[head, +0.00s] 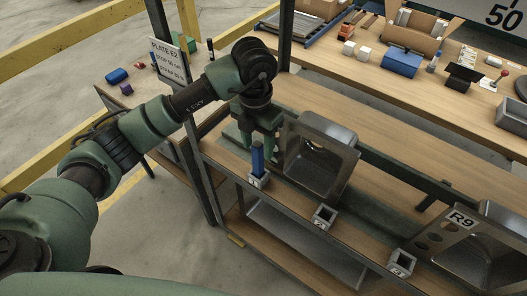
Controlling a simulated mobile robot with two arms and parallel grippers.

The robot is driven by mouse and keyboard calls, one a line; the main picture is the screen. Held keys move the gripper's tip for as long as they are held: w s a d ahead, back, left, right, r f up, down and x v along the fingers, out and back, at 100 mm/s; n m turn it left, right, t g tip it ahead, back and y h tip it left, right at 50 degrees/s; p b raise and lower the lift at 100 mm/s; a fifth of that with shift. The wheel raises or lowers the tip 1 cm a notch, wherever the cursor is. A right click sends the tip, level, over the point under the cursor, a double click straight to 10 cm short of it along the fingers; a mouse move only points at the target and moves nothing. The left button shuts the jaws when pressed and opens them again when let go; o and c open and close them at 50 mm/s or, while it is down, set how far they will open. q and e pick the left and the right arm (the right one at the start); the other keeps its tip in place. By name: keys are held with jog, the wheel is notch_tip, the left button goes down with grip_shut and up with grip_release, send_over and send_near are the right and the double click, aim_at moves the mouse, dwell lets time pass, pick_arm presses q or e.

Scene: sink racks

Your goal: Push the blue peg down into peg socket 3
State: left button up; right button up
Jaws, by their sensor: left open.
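The blue peg (257,160) stands upright in the leftmost small square socket (258,181) on the front edge of the workbench. My left gripper (258,147) points down at the peg's upper part, with its green fingers open on either side of it; I cannot tell whether they touch it. The middle socket (324,217) looks empty. The rightmost socket, peg socket 3 (402,261), also looks empty and sits further along the same edge, well right of my gripper. My right gripper is out of view.
A metal sink basin (320,155) stands tilted just right of my left gripper. Another sink basin (480,250), near the R9 plate (461,218), is at the right. A dark post (185,110) rises left of the bench. The back table (350,78) holds boxes and small items.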

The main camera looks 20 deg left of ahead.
aim_at(258, 158)
pick_arm(q)
jog(key=shift+w+a+f+p, duration=0.1)
jog(key=shift+a+f+p, duration=0.1)
jog(key=shift+f, duration=0.15)
jog(key=shift+w+a+f+p, duration=0.1)
jog(key=shift+f+p, duration=0.1)
jog(key=shift+f, duration=0.55)
jog(key=f+p, duration=0.1)
jog(key=f, duration=0.2)
jog(key=f+p, duration=0.1)
jog(key=shift+w+d+f+p, duration=0.1)
jog(key=shift+w+f+p, duration=0.15)
jog(key=shift+w+p, duration=0.1)
jog(key=shift+f, duration=0.35)
jog(key=shift+r, duration=0.1)
grip_shut()
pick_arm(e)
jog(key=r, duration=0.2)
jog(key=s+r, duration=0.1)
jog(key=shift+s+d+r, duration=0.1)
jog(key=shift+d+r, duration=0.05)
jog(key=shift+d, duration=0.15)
